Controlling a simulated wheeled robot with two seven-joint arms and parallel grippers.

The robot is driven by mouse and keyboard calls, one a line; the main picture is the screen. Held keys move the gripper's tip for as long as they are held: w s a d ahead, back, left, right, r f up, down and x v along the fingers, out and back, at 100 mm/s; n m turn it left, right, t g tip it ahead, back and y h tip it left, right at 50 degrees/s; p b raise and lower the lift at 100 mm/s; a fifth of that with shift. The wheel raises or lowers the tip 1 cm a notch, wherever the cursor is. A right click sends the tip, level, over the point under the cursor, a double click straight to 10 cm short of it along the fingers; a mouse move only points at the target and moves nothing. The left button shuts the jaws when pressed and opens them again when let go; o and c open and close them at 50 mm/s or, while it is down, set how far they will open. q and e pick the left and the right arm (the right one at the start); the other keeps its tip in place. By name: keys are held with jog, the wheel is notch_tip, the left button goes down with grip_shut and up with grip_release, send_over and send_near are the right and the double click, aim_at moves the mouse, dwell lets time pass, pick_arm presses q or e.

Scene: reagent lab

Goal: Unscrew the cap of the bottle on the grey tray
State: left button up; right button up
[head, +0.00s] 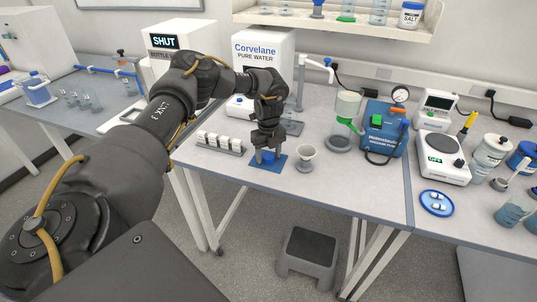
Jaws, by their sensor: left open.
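My left gripper (268,151) points down over a small blue mat (257,164) at the front of the middle bench. Its fingers are open around or just above a small blue item, mostly hidden by them; I cannot tell whether they touch it. I cannot make out for sure a bottle standing on a grey tray. A small grey plate (293,127) lies behind the gripper, partly hidden by it. My right gripper is not in view.
A grey rack of white blocks (220,143) lies to the left. A grey step stool (308,252) is on the floor.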

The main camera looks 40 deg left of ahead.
aim_at(269, 156)
pick_arm(q)
notch_tip(269, 156, up, 12)
jog(key=b, duration=0.2)
jog(key=shift+r, duration=0.2)
dwell(0.3)
